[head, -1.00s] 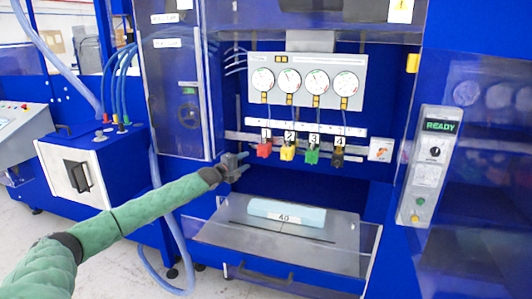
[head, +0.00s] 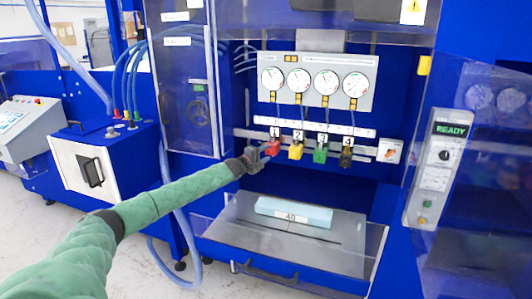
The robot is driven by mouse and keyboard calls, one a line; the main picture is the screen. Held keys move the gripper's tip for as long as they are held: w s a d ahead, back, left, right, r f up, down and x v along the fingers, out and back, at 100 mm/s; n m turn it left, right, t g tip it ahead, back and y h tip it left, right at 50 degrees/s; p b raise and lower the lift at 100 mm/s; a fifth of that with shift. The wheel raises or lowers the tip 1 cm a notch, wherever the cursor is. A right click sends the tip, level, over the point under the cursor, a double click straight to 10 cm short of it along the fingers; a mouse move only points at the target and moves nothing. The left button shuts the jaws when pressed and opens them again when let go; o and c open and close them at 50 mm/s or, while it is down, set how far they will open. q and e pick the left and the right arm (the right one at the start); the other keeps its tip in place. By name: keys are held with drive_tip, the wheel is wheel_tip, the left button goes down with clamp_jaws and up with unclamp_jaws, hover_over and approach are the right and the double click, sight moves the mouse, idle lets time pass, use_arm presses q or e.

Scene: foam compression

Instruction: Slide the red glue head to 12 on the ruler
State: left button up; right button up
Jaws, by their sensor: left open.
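The red glue head (head: 271,149) is the leftmost of the heads on the grey rail, under label 1. The white ruler strip (head: 312,127) runs above the heads; its numbers are too small to read. My left gripper (head: 262,154) is open at the red head's left side, its fingers reaching to the head. I cannot tell whether they touch it. My right gripper is not in view.
The yellow head (head: 296,151), green head (head: 320,155) and black head (head: 345,158) hang to the right. Gauges (head: 313,83) sit above. A blue foam block (head: 293,214) lies on the grey table (head: 245,235) below. A READY panel (head: 437,165) stands right.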

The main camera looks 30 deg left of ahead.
sight(275, 155)
use_arm(q)
drive_tip(key=shift+w, duration=0.4)
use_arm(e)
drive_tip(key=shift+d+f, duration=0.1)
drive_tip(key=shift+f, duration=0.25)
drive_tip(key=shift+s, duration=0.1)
use_arm(q)
clamp_jaws()
drive_tip(key=shift+w+d+f, duration=0.1)
drive_tip(key=shift+w+d, duration=0.1)
drive_tip(key=shift+d, duration=0.8)
drive_tip(key=shift+w+d+f, duration=0.1)
drive_tip(key=shift+w+d, duration=0.1)
drive_tip(key=shift+d, duration=0.75)
drive_tip(key=shift+w+d+r, duration=0.1)
drive_tip(key=shift+d, duration=0.25)
unclamp_jaws()
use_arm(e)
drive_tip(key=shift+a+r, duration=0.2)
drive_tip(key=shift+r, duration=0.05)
use_arm(q)
drive_tip(key=shift+a, duration=0.1)
